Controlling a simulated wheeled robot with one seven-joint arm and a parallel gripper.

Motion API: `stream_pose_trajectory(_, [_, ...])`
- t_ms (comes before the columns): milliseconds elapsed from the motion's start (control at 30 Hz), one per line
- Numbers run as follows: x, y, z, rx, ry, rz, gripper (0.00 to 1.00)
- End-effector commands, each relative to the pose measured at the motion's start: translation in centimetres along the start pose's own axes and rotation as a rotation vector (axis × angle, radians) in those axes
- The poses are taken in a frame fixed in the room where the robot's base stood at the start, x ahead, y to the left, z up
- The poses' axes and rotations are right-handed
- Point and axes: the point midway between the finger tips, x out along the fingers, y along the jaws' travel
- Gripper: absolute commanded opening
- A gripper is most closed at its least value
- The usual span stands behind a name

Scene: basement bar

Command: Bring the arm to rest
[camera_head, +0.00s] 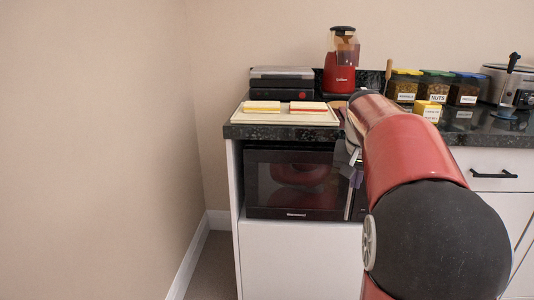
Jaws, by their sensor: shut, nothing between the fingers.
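My red and black arm reaches forward from the lower right towards the counter. My gripper (355,178) shows only in part at the arm's far end, beside the right side of the microwave front and below the counter top. It looks shut and holds nothing that I can see. The arm's own links hide much of it.
The dark counter (280,132) bears a tray (240,117) with two sandwiches, a black grill (281,84), a red grinder (341,65) and several labelled jars. The black microwave (290,184) sits below. A bare wall (90,140) stands at left.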

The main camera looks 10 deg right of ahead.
Motion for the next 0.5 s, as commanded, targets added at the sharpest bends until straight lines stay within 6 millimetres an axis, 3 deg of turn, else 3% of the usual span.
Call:
stream_pose_trajectory(133, [-0.9,-0.6,1.7,-0.029,0.005,-0.029,0.0])
stream_pose_trajectory(233, [-2.3,-1.7,5.3,-0.086,0.011,-0.079,0.0])
stream_pose_trajectory(500, [-4.8,-4.3,20.4,-0.339,0.058,-0.217,0.0])
